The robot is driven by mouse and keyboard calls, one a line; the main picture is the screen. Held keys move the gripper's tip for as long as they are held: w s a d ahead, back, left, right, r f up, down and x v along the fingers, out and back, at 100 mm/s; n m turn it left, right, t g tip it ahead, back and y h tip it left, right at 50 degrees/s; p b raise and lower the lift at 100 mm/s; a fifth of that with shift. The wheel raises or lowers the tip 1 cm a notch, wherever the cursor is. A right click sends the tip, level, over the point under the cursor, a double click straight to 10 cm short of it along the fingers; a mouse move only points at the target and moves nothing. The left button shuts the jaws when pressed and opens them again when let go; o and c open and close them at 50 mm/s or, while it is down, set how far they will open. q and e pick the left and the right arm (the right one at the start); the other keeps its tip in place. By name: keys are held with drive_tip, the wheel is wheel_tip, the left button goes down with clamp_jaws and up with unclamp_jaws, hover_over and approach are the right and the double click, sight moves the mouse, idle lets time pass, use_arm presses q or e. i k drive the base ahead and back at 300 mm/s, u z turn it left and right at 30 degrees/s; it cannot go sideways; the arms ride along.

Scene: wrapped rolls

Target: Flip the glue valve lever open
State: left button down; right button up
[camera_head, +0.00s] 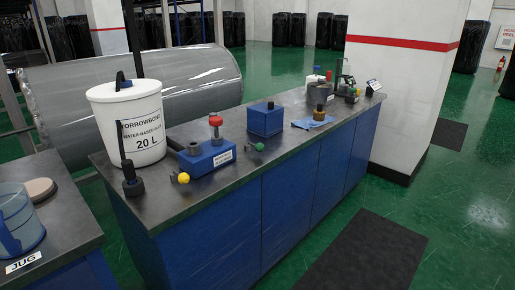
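A white bucket (127,124) labelled as water-based glue, 20 L, stands upright on the left part of the long counter. A black upright piece (122,81) shows on its lid. A small black fitting (132,186) with a thin upright rod stands in front of the bucket. A blue block (207,158) to the right carries a red-topped part, with a yellow knob (183,178) at its front left and a green knob (259,147) to its right. I cannot tell which part is the glue valve lever. Neither gripper is in view.
The long counter (230,190) also holds a blue box (265,119), a blue cloth (313,123) and several small items at its far end. A large wrapped roll (60,85) lies behind it. A jug (18,217) stands on a nearer left counter. Green floor is open at right.

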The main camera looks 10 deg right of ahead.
sight(260, 147)
drive_tip(key=z, duration=0.95)
drive_tip(key=i, duration=0.5)
drive_tip(key=u, duration=0.05)
